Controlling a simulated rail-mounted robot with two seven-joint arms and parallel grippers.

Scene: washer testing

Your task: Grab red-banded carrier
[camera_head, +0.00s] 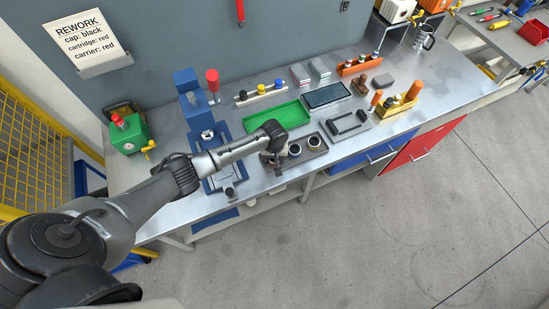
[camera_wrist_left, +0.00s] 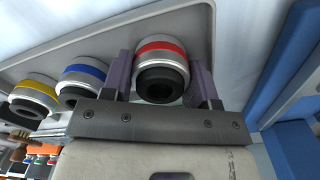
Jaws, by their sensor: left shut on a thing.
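The red-banded carrier (camera_wrist_left: 161,50), a silver ring with a red band and a dark centre, sits between the two fingers of my left gripper (camera_wrist_left: 162,76) in the left wrist view. The fingers are shut on it from both sides. In the head view my left gripper (camera_head: 272,158) is at the left end of the dark carrier tray (camera_head: 318,157) and largely hides this carrier. A blue-banded carrier (camera_wrist_left: 82,82) and a yellow-banded carrier (camera_wrist_left: 35,95) stand beside it in a row. My right gripper is not in view.
A blue press (camera_head: 190,85) with a blue base stands left of the tray. A green tray (camera_head: 262,120) lies behind it, and a dark fixture (camera_head: 347,123) stands to the right. A wall card (camera_head: 87,42) reads "REWORK cap: black cartridge: red carrier: red".

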